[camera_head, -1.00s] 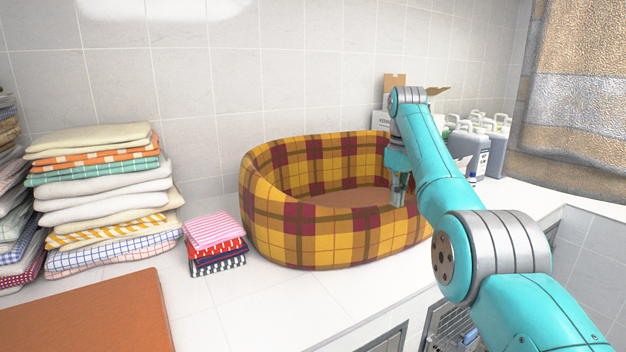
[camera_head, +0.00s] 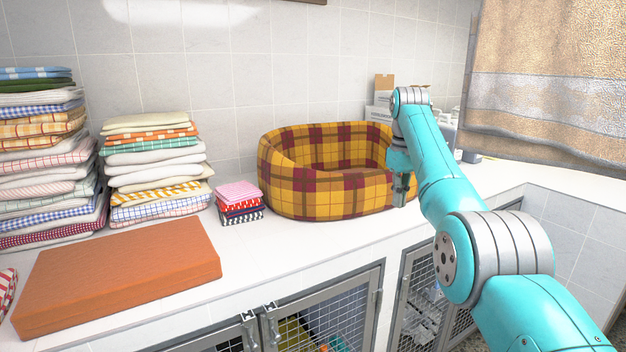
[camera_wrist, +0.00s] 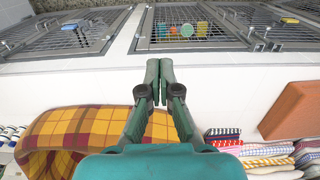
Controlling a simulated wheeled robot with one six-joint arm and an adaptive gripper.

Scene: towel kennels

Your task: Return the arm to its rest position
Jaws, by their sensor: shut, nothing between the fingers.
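My gripper (camera_head: 401,196) is at the right end of the plaid pet bed, at the height of its rim in the head view. In the wrist view my gripper (camera_wrist: 160,68) has its two fingers together with nothing between them. It points toward the counter's front edge, and the bed's plaid wall (camera_wrist: 88,125) lies below and left in that picture. My teal arm (camera_head: 440,170) reaches in from the lower right, bent at the elbow. In the head view it hides the bed's right end.
The yellow and maroon pet bed (camera_head: 315,195) stands on the white counter (camera_head: 290,242). Left are a small folded stack (camera_head: 240,205), tall towel stacks (camera_head: 155,170) and an orange pad (camera_head: 120,270). A towel (camera_head: 550,80) hangs at right. Mesh kennel doors (camera_head: 330,315) are below. Free counter lies in front.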

